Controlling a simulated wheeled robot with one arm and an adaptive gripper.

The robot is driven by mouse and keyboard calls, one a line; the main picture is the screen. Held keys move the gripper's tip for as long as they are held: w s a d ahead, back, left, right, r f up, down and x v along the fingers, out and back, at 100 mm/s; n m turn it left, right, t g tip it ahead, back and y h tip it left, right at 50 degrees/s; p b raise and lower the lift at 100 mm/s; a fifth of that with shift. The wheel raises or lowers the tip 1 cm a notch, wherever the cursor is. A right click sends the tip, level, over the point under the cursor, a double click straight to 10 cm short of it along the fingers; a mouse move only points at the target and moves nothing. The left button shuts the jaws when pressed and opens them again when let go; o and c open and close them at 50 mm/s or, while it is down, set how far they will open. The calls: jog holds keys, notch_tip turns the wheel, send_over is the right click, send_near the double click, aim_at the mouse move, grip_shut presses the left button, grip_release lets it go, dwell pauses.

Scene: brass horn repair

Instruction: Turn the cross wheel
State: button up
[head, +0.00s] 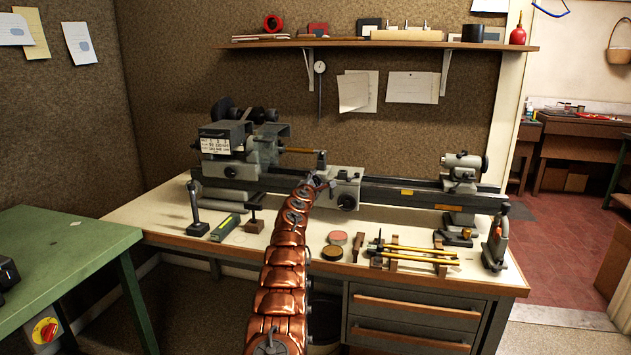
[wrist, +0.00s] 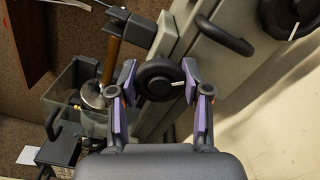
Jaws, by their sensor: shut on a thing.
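A small black handwheel (wrist: 158,84) with a white mark on its face sits between my gripper's purple-padded fingers in the wrist view. My gripper (wrist: 160,72) is shut on its rim, one pad at each side. I take this to be the cross wheel. In the head view my gripper (head: 319,182) is at the lathe carriage (head: 345,182), and my arm hides most of the wheel there. A larger black handwheel (wrist: 287,16) with a white mark is at the top right of the wrist view; a black wheel (head: 347,202) also shows on the carriage front in the head view.
The lathe (head: 400,193) spans the back of the bench (head: 165,212). A black curved handle (wrist: 228,36) lies between the two wheels. Tins (head: 332,252), a rack with brass rods (head: 415,252) and a small vise (head: 495,240) stand in front. A green table (head: 60,250) is at left.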

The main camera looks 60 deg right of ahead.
dwell(0.4)
jog(key=o, duration=1.2)
jog(key=shift+a, duration=0.1)
jog(key=shift+v, duration=3.6)
